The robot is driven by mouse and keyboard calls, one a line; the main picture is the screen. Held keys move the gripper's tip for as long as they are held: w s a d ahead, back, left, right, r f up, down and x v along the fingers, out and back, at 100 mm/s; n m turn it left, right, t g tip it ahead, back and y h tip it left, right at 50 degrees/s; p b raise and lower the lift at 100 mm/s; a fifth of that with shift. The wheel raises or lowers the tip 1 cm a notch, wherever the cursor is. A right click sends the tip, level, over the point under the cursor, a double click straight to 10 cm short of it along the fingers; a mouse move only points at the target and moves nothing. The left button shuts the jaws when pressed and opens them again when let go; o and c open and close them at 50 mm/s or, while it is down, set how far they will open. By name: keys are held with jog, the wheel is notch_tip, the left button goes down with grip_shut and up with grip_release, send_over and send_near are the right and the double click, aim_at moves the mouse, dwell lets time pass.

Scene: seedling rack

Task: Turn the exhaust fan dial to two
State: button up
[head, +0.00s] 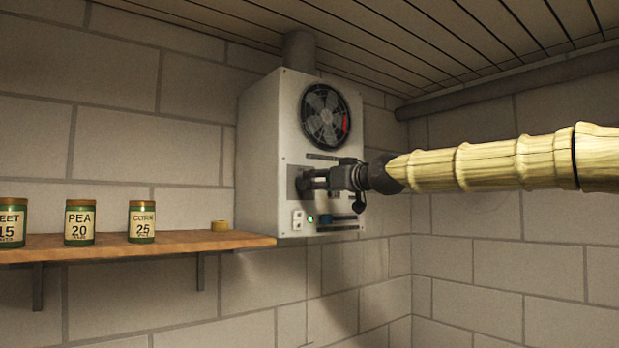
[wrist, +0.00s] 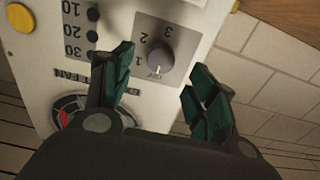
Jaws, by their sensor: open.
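The exhaust fan dial (wrist: 155,50) is a grey round knob on a grey plate, marked OFF, 1, 2 and 3, seen upside down in the wrist view. Its white pointer mark is at OFF. My gripper (wrist: 163,72) is open, with one green-padded finger on each side of the dial in the picture. Neither finger clearly touches it. In the head view, my gripper (head: 308,181) is at the front of the white fan box (head: 262,150), and the dial is hidden behind it.
The fan (head: 326,116) is above my gripper. Black buttons (wrist: 92,33) marked 10, 20 and 30 and a yellow button (wrist: 19,18) are beside the dial. A green light (head: 311,218) is lower on the box. A wooden shelf (head: 170,245) with labelled jars stands left.

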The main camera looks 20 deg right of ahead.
jog(key=p+x, duration=0.2)
jog(key=x, duration=0.3)
dwell(0.3)
jog(key=c, duration=1.1)
